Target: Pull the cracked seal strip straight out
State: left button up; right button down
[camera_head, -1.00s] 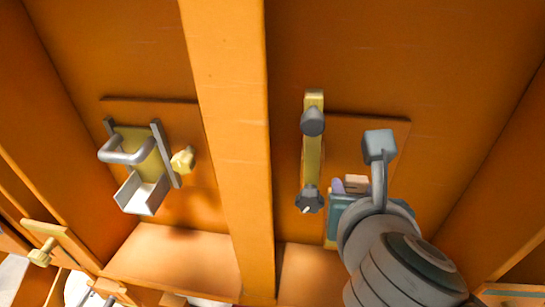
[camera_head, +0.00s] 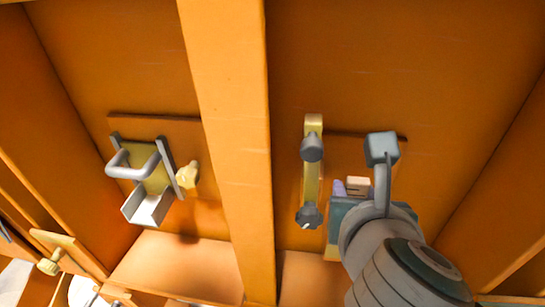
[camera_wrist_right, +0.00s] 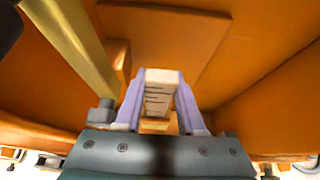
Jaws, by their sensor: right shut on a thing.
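The cracked seal strip (camera_wrist_right: 161,94) is a pale block with several dark lines across its face. In the right wrist view it sits between the two lilac fingers of my right gripper (camera_wrist_right: 160,108), which is shut on it. In the head view the strip's pale end (camera_head: 358,186) shows beside one lilac finger of the right gripper (camera_head: 347,188), in front of the right-hand wooden panel. My own wrist hides the rest of the strip, and I cannot tell whether it still touches the panel. My left gripper is not in view.
A yellow bar (camera_head: 312,180) with grey knobs stands close left of my right gripper. A thick orange beam (camera_head: 230,150) divides the bays. In the left bay are a latch with a grey handle (camera_head: 137,165) and a yellow knob (camera_head: 188,176). Wooden side walls flank both bays.

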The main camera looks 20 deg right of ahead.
jog(key=shift+s+a+r+p, duration=0.1)
jog(key=shift+s+r+p, duration=0.1)
jog(key=shift+r+p, duration=1.15)
jog(key=shift+s+a, duration=0.55)
jog(key=shift+s, duration=0.35)
jog(key=shift+s+a, duration=0.55)
jog(key=shift+s, duration=0.35)
jog(key=s+a, duration=0.1)
jog(key=s+a+b, duration=0.1)
jog(key=s, duration=0.1)
jog(key=shift+s, duration=0.15)
